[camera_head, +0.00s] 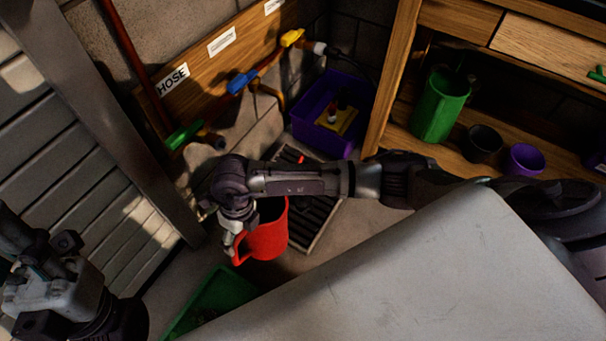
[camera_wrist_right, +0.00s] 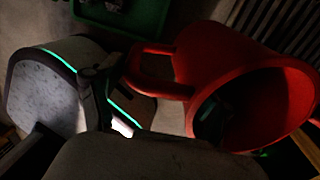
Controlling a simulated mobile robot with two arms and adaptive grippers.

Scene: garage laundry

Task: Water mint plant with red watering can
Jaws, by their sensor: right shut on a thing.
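The red watering can (camera_head: 266,238) hangs from my right gripper (camera_head: 232,238) above the floor, beside a dark floor grate. In the right wrist view the can (camera_wrist_right: 222,62) fills the right side, its open top turned toward the lower right. There the gripper (camera_wrist_right: 122,92) is at the can's loop handle and shut on it. Inside the can it is dark, so I cannot tell whether it holds water. No mint plant is clearly recognisable. My left gripper is at the lower left (camera_head: 52,285); its fingers are not clear.
A green tray (camera_head: 212,300) with dark contents lies below, partly hidden by my pale body. Pipe valves with green, blue and yellow handles line a board labelled HOSE (camera_head: 173,79). A purple crate (camera_head: 318,118) stands behind the grate (camera_head: 318,215). A green can (camera_head: 440,105) and pots fill a shelf.

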